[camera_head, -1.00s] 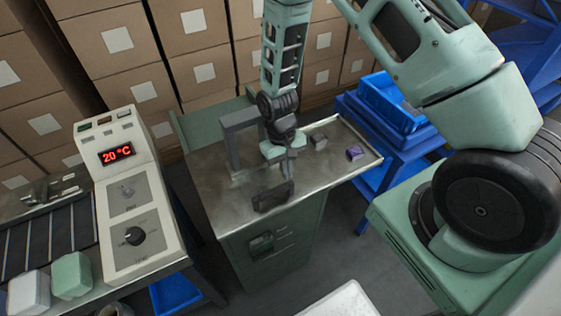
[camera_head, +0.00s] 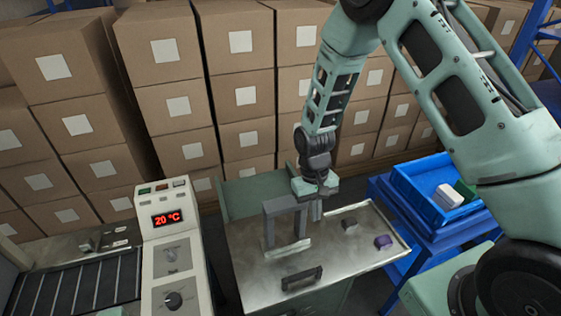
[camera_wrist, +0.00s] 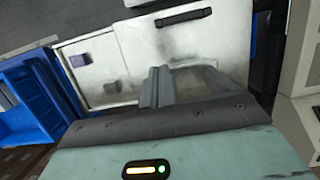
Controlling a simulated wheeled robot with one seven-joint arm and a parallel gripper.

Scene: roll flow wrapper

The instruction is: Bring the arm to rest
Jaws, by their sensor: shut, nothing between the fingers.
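My gripper (camera_head: 316,208) hangs above the back part of the metal-topped cabinet (camera_head: 345,262), fingers pointing down. It is shut and holds nothing. It is just right of a grey upright frame (camera_head: 270,228) on the cabinet top. In the wrist view the shut fingers (camera_wrist: 156,88) show at the middle, with the cabinet top (camera_wrist: 133,52) beyond them.
A grey block (camera_head: 349,225) and a purple block (camera_head: 383,242) lie on the cabinet top, right of my gripper. A blue bin (camera_head: 425,205) with white and green blocks stands at the right. The control panel (camera_head: 172,262) reads 20 °C. Stacked cartons (camera_head: 245,95) fill the back.

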